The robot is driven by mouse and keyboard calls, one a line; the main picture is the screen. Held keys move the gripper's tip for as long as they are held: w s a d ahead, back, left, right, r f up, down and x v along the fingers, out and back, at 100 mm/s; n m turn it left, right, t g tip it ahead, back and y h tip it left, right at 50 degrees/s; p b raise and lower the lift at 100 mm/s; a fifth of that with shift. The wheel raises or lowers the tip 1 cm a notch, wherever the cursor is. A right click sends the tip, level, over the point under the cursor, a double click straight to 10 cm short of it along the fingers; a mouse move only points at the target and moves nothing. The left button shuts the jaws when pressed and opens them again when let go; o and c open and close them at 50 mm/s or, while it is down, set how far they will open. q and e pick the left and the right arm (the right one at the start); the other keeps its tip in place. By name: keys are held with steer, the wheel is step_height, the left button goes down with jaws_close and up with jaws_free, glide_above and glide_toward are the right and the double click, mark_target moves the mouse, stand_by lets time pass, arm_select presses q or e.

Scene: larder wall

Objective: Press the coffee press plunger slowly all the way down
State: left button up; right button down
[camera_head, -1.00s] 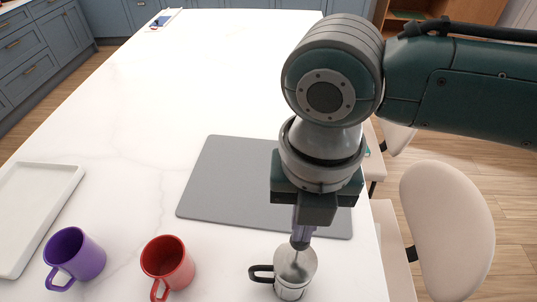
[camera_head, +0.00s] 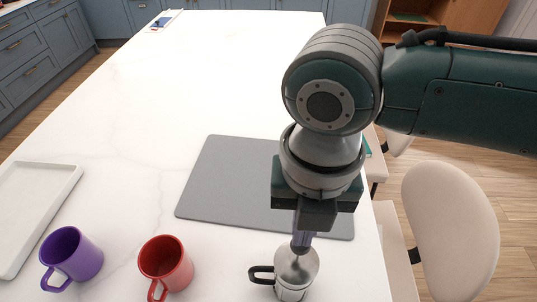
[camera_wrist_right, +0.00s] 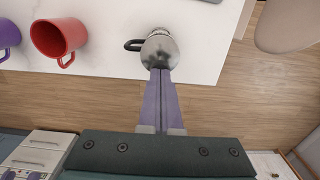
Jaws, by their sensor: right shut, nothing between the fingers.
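The coffee press (camera_head: 296,270) stands upright near the front right edge of the white table, with its black handle to the left. Its metal lid also shows in the right wrist view (camera_wrist_right: 160,50). My right gripper (camera_head: 301,246) points down over the lid, its fingers shut with nothing between them. In the right wrist view the closed fingertips (camera_wrist_right: 159,72) reach the near side of the lid. The plunger knob is not visible; the fingers cover that spot. I cannot tell for certain whether the fingertips touch it. My left gripper is not in view.
A red mug (camera_head: 166,264) and a purple mug (camera_head: 72,257) stand to the left of the press. A white tray (camera_head: 70,181) lies at the far left. A grey mat (camera_head: 225,180) lies behind the press. A pale chair (camera_head: 452,230) stands beyond the right edge.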

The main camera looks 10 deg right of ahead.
steer(key=shift+f+b, duration=0.65)
steer(key=shift+f, duration=0.25)
steer(key=shift+f+b, duration=0.75)
steer(key=shift+f, duration=0.15)
stand_by(0.4)
step_height(320, 180, up, 7)
steer(key=p, duration=0.7)
steer(key=shift+r, duration=0.1)
stand_by(0.3)
